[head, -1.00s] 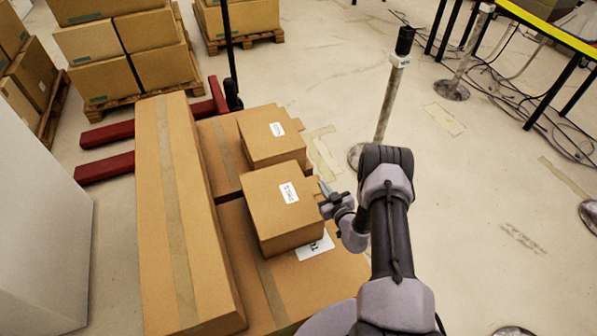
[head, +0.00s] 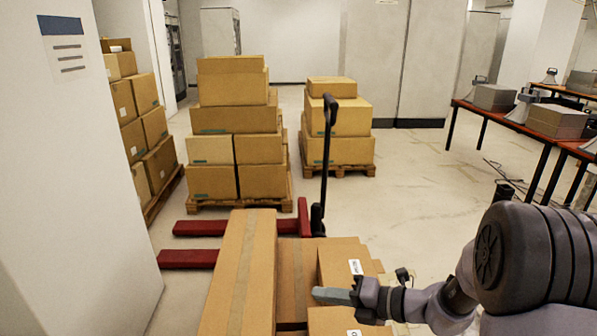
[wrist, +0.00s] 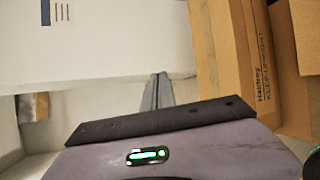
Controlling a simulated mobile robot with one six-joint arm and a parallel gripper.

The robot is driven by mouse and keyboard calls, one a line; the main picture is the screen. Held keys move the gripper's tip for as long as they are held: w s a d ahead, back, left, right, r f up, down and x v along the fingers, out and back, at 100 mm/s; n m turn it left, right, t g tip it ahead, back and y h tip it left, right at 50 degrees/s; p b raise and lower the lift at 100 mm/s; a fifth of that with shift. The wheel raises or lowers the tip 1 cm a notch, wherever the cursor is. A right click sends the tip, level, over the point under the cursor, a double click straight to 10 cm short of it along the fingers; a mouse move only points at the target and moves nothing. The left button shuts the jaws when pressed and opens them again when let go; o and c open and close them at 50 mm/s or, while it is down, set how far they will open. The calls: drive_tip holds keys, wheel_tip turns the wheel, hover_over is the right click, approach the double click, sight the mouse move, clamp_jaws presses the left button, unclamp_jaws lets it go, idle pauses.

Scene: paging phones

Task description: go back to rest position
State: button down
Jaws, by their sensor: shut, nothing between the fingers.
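My gripper (head: 320,294) shows in the head view at the lower middle, its grey fingers shut and empty, pointing left. It is over the cartons near the small labelled carton (head: 345,262); whether it touches any carton cannot be told. My arm comes in from the right edge, bent, with its large joint close to the camera. In the wrist view the closed fingers (wrist: 158,92) point toward a white panel (wrist: 120,40), with nothing between them.
A long taped carton (head: 242,265) lies left of the gripper. A red pallet jack (head: 190,258) and stacked boxes (head: 235,150) stand beyond. A white cabinet (head: 75,170) is at left, and a table with horn speakers (head: 525,105) at right.

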drive_tip(key=s+a+r+n+g+h, duration=0.2)
drive_tip(key=s+r+n+h, duration=0.15)
drive_tip(key=s+n, duration=0.6)
drive_tip(key=s+a+r+n+g+h, duration=0.15)
drive_tip(key=s+r+n, duration=0.25)
drive_tip(key=s+n, duration=0.5)
drive_tip(key=s+d+r+n+t+h, duration=0.2)
drive_tip(key=s+d+n+h, duration=0.3)
drive_tip(key=n, duration=1)
drive_tip(key=shift+s+d+r+t+h, duration=0.35)
drive_tip(key=shift+s+d, duration=0.45)
drive_tip(key=shift+d, duration=0.35)
drive_tip(key=shift+n, duration=0.25)
